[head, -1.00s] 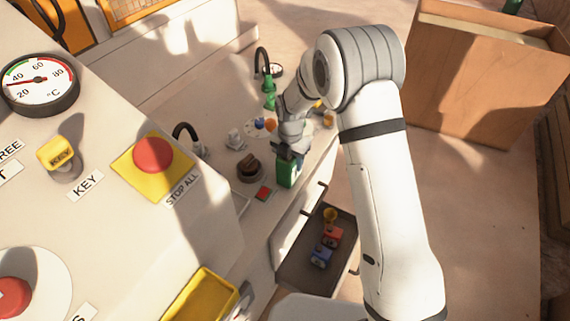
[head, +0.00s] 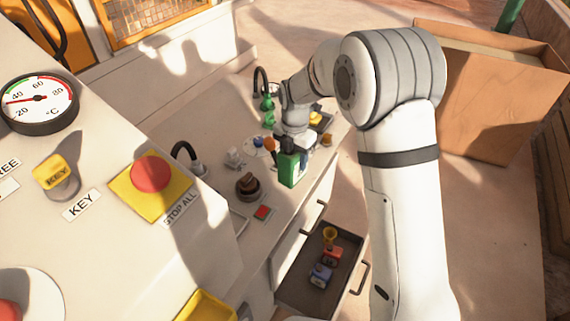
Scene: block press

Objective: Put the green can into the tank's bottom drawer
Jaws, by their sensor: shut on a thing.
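The green can (head: 288,171) is at the counter's drawer-side edge in the head view. My gripper (head: 292,150) is shut on the can's top from above. I cannot tell whether the can touches the counter or hangs just above it. The bottom drawer (head: 341,284) is pulled open below and in front of the counter. In it lie a yellow item (head: 329,236), a red item (head: 331,256) and a blue item (head: 320,274).
A closed drawer front with a handle (head: 313,217) is above the open one. A brown knob (head: 248,184) and a red button (head: 262,212) sit left of the can. A green tap (head: 267,109) stands behind. A large wooden box (head: 490,105) stands at the right.

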